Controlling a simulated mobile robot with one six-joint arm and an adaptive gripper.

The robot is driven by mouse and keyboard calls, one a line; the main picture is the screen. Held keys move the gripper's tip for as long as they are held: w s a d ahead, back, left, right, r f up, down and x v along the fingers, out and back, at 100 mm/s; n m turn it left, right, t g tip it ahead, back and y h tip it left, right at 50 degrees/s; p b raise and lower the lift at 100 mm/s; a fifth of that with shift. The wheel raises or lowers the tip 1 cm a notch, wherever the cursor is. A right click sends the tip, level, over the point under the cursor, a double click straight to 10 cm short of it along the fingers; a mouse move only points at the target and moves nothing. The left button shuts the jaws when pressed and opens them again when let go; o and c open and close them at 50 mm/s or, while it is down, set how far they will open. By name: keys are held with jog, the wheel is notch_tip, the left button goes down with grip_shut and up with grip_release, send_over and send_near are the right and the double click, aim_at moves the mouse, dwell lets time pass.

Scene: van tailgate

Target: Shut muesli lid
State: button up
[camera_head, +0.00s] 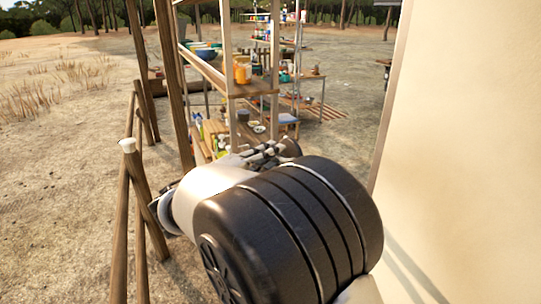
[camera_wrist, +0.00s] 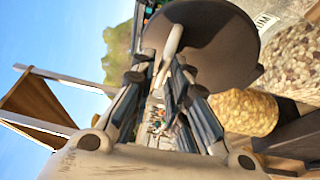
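The muesli lid (camera_wrist: 215,45) appears as a dark round disc in the wrist view, tilted up beside a clear jar of muesli (camera_wrist: 292,60). A pale curved bar (camera_wrist: 172,48) crosses in front of the lid. My gripper (camera_wrist: 162,70) has its fingers pointing toward the lid, with the bar between or just past the tips. I cannot tell whether the fingers touch or hold the bar. In the head view my gripper (camera_head: 268,152) is partly hidden behind my own arm, and neither jar nor lid can be made out.
Another jar with yellowish contents (camera_wrist: 243,112) stands close to my gripper in the wrist view. In the head view, shelves (camera_head: 250,90) with bowls and jars stand ahead, a wooden post (camera_head: 145,190) at left and a pale panel (camera_head: 465,150) at right. Open ground lies left.

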aim_at(292, 143)
grip_shut()
dwell(0.3)
jog(key=shift+r, duration=0.1)
jog(key=shift+w+d+r+m+g+y+p, duration=0.2)
jog(key=shift+d+g+y, duration=0.15)
jog(key=shift+d, duration=0.1)
jog(key=shift+w+d+r+m+g+y+p, duration=0.15)
jog(key=shift+d+r+m+g+y+p, duration=0.05)
jog(key=shift+d+g+y, duration=0.2)
jog(key=d+g+y+p, duration=0.1)
jog(key=w+d+m+y+p, duration=0.1)
jog(key=d, duration=0.1)
jog(key=w+d+g+y+p, duration=0.1)
jog(key=d+y, duration=0.1)
jog(key=shift+r+m+g+p, duration=0.1)
jog(key=shift+m+g+p, duration=0.2)
jog(key=shift+g, duration=0.05)
jog(key=w+d+f+m+g+y+p, duration=0.1)
jog(key=d+f+y+p, duration=0.5)
jog(key=p, duration=0.7)
jog(key=shift+w+m+g, duration=0.3)
jog(key=shift+w+g, duration=0.5)
jog(key=shift+g, duration=0.4)
jog(key=shift+f, duration=0.1)
